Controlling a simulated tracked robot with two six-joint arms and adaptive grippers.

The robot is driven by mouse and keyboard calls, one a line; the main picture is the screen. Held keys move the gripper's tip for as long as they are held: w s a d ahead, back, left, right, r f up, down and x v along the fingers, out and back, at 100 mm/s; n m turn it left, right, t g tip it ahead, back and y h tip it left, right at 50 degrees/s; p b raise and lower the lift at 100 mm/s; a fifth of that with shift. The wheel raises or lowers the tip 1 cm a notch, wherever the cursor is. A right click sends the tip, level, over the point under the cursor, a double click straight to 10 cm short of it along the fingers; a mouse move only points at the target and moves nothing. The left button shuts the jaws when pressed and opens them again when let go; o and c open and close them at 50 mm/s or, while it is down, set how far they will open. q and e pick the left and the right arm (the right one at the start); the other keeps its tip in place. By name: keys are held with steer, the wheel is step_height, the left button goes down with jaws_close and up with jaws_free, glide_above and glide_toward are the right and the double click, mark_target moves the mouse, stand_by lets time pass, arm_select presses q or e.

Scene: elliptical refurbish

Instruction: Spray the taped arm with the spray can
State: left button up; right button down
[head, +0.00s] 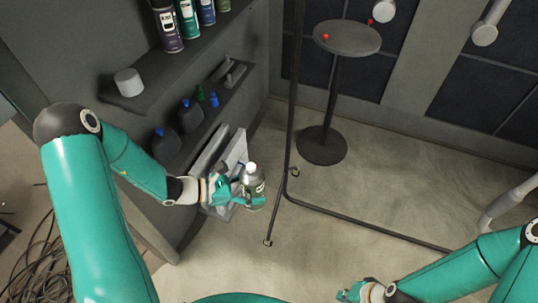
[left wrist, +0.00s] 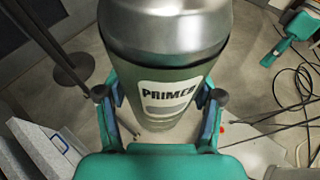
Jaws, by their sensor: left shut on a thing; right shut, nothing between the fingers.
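In the left wrist view the can (left wrist: 165,60) fills the middle, with a silver upper part and a green body labelled PRIMER. The gripper's two fingers (left wrist: 160,100) press on its sides. My right gripper (head: 350,295) is shut and empty at the bottom edge of the head view, far from the can. I cannot clearly identify the taped arm; pale grey tubes show at the right edge (head: 500,207) and at the top right (head: 486,30).
A dark shelf (head: 165,82) with several cans and bottles stands close behind my left arm. A thin black frame (head: 290,110) rises right of the can, its bars along the floor. Cables (head: 42,265) lie at lower left.

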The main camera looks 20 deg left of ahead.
arm_select(q)
steer(key=r, duration=0.2)
steer(key=w+r, duration=0.1)
steer(key=r, duration=0.2)
steer(key=shift+d, duration=0.15)
steer(key=shift+w+f, duration=0.1)
steer(key=shift+f, duration=0.05)
